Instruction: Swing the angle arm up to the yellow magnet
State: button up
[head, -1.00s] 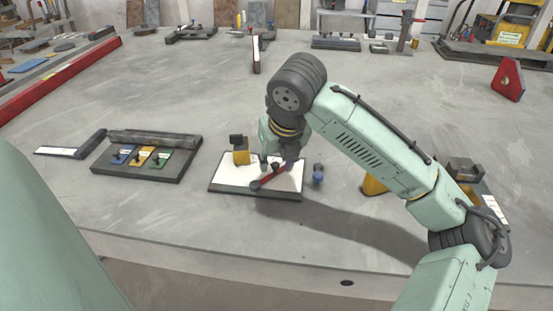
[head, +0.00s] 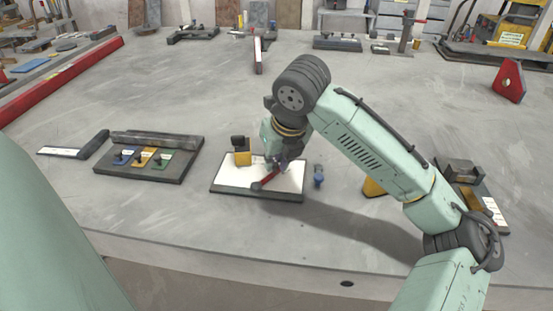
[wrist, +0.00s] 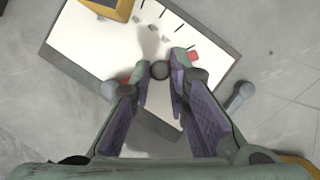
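The angle arm (head: 269,178) is a red bar on a white-faced board (head: 228,181) with a dark edge. It runs from a dark pivot at the board's front up to the right. In the wrist view its red end (wrist: 193,55) shows beyond my right finger, and its dark round knob (wrist: 160,70) sits between my fingertips. The yellow magnet (head: 242,157) is a block with a dark top at the board's back left. It also shows in the wrist view (wrist: 108,7). My gripper (wrist: 160,76) looks closed around the knob; my fingers hide part of the arm.
A blue peg (head: 318,175) stands just right of the board. A dark tray with blue, yellow and green plates (head: 143,181) lies to the left. A yellow block (head: 373,187) is partly behind my arm. Bare tabletop lies behind the board.

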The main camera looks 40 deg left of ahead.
jog(key=o, duration=0.5)
jog(key=v, duration=1.2)
jog(key=shift+a, duration=0.1)
